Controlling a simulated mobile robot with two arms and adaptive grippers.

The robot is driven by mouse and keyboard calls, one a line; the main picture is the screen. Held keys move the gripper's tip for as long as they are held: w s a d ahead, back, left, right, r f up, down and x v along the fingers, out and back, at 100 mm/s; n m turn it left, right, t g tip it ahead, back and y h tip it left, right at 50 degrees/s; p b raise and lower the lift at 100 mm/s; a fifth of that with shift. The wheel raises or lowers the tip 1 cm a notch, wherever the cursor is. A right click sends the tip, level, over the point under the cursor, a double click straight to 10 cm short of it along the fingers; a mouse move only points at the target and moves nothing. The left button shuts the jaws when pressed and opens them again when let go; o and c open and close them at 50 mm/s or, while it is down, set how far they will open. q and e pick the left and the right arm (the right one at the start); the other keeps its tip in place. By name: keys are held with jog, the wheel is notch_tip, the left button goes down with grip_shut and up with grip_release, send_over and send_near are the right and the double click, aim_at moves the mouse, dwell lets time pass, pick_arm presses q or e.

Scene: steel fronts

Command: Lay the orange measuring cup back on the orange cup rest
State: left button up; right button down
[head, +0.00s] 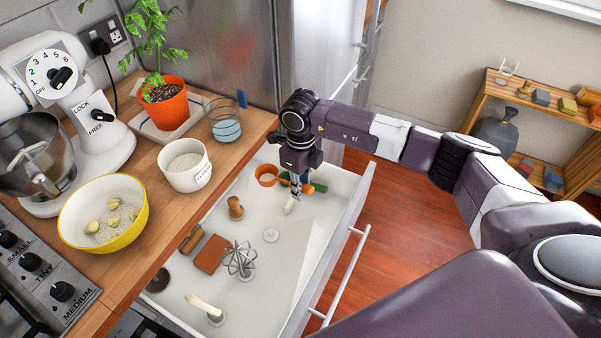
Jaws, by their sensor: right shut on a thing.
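The orange measuring cup (266,174) is at the far end of the open white drawer (265,300), its open top facing up. Its handle reaches right to my right gripper (294,195), which points down into the drawer and is shut on it. The handle end is partly hidden by the gripper. I cannot make out the orange cup rest. From this angle I cannot tell whether the cup touches anything below it. My left gripper is not in view.
A green item (317,187) lies just right of my gripper. A wooden tool (235,207), a whisk (240,261), a brown block (211,254) and a pale-handled tool (203,305) are in the drawer. The drawer's right part is clear. The counter left holds a flour pot (185,178) and yellow bowl (134,220).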

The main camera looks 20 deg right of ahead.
notch_tip(320, 180, down, 2)
jog(key=shift+f, duration=0.1)
dwell(0.4)
notch_tip(320, 180, down, 7)
jog(key=b, duration=0.6)
dwell(0.4)
jog(key=shift+f+b, duration=0.15)
jog(key=shift+b, duration=0.25)
jog(key=shift+f+b, duration=0.3)
jog(key=shift+f, duration=0.05)
jog(key=c, duration=1.7)
grip_release()
